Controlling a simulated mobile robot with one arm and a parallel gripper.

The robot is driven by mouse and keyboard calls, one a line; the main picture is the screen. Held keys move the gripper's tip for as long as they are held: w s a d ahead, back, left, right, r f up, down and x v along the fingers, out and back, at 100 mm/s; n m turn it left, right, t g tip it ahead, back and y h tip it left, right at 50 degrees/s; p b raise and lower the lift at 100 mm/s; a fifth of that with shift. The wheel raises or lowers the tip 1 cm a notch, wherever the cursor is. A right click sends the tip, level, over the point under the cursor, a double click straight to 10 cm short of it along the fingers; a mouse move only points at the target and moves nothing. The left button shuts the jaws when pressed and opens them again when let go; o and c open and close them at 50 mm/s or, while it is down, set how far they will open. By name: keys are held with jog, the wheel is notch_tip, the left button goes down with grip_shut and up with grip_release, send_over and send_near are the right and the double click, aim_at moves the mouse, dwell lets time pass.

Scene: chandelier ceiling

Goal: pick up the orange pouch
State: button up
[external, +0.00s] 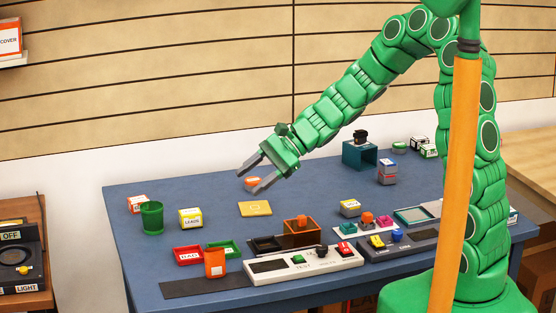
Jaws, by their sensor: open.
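An upright orange object (215,263), which looks like the orange pouch, stands near the front left edge of the blue table. My gripper (248,181) is open, with its two fingers apart and pointing down to the left. It is above the middle of the table, well behind and to the right of the pouch. A small round orange item with a pale label (252,184) shows between the fingertips. I cannot tell whether it touches them. A flat yellow-orange square (255,209) lies just in front of it.
A red tray (188,256) and a green tray (223,248) lie right behind the pouch. A green cup (152,217) and a yellow box (190,218) stand farther left. A white control panel (304,264) and brown bin (302,235) are to the right. The back left tabletop is clear.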

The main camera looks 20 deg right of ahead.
jog(key=s+a+r+m+y, duration=0.2)
jog(key=s+a+r+m, duration=0.2)
jog(key=s+a+m, duration=0.3)
jog(key=m, duration=0.1)
send_near(223, 248)
jog(key=shift+x, duration=2.25)
jog(key=shift+a+r, duration=0.15)
jog(key=shift+a, duration=0.05)
jog(key=shift+f+x, duration=0.1)
jog(key=shift+x, duration=1.8)
jog(key=shift+f+x, duration=0.15)
jog(key=shift+x, duration=1.75)
jog(key=shift+d, duration=0.1)
jog(key=shift+c, duration=0.4)
grip_shut()
